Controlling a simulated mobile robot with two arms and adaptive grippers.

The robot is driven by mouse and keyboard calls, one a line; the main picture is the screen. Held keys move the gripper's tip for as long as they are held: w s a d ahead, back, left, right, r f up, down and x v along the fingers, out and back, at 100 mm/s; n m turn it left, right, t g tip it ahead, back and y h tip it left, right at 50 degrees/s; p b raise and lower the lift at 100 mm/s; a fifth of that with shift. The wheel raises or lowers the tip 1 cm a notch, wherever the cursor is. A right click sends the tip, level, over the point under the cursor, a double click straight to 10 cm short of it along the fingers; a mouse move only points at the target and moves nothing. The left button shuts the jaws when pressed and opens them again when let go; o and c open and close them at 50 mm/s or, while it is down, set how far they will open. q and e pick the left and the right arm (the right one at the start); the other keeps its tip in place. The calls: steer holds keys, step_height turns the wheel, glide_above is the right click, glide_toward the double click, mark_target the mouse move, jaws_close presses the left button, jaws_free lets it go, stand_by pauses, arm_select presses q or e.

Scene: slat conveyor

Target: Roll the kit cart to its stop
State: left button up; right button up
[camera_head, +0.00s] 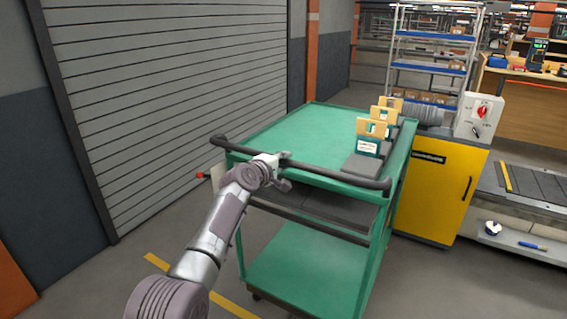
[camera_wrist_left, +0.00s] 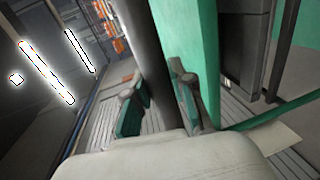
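The green kit cart (camera_head: 290,262) stands on the floor in the middle of the head view, with a dark push handle (camera_head: 335,178) along its near edge. My left gripper (camera_head: 284,170) is at the left part of this handle. In the left wrist view its two fingers (camera_wrist_left: 160,100) lie on either side of the dark handle bar (camera_wrist_left: 152,60), which fills the gap between them. Several kit holders (camera_head: 368,138) with tan tops stand along the right side of the cart's top. I cannot make out the cart's stop. My right gripper is not in view.
A yellow cabinet (camera_head: 432,190) stands close to the cart's right side, with a white switch box (camera_head: 480,116) on it. A slat conveyor (camera_head: 530,185) is at the far right. A grey shutter (camera_head: 175,90) is at the left. A yellow floor line (camera_head: 158,262) runs beneath the cart.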

arm_select(q)
steer(key=o, duration=0.5)
steer(key=shift+c, duration=0.2)
steer(key=shift+s, duration=0.1)
steer(key=v, duration=1.1)
steer(key=shift+s+a, duration=0.25)
steer(key=shift+s, duration=0.1)
